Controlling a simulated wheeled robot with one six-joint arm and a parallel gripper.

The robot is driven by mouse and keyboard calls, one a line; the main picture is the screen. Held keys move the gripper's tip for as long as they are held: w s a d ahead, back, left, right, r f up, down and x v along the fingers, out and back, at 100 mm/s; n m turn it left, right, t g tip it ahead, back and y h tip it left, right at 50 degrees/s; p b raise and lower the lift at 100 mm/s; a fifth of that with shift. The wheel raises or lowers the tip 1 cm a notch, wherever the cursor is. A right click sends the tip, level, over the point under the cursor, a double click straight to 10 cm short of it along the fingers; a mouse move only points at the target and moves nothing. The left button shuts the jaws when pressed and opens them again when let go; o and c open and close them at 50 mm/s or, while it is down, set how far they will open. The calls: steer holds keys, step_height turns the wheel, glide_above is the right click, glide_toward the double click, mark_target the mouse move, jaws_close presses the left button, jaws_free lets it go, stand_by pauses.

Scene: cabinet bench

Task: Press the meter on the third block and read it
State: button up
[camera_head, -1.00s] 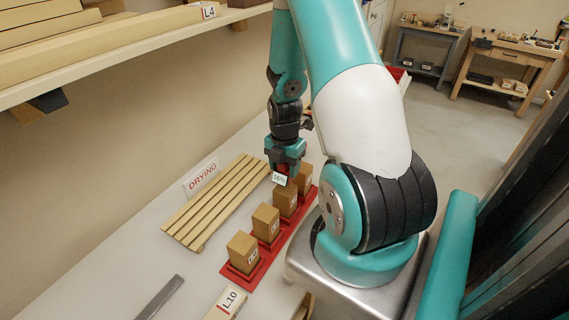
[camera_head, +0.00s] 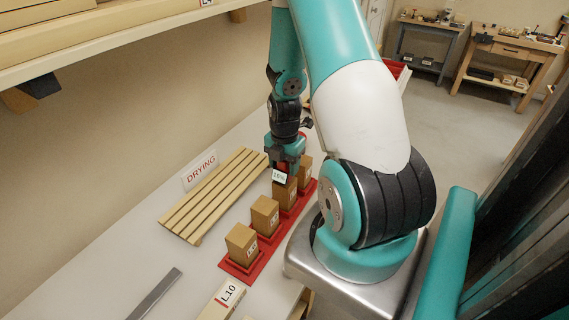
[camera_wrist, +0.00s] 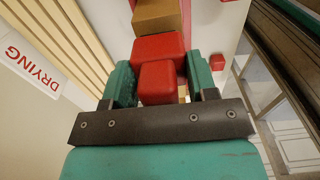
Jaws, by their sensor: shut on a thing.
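Several brown blocks stand in a row on a red tray (camera_head: 229,275). The third block from the near end (camera_head: 290,197) is under my gripper (camera_head: 285,170), partly hidden. My gripper is shut on a red meter, whose white display (camera_head: 279,177) faces the head camera. The display shows a percent figure, perhaps 18%, too small to be sure. In the wrist view the red meter (camera_wrist: 158,50) sits between the teal fingers, with a brown block (camera_wrist: 158,15) beyond it. Whether the meter touches the third block cannot be told.
A slatted wooden rack (camera_head: 215,195) with a DRYING sign (camera_head: 201,170) lies left of the blocks. A grey metal bar (camera_head: 155,293) and an L10 label (camera_head: 229,293) are nearer. A shelf (camera_head: 120,45) overhangs the bench at upper left.

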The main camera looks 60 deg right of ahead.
steer(key=shift+f+b, duration=0.45)
steer(key=shift+f, duration=0.15)
stand_by(1.1)
step_height(320, 180, up, 7)
steer(key=p, duration=0.5)
steer(key=shift+r+p, duration=0.1)
steer(key=shift+p, duration=0.3)
stand_by(0.9)
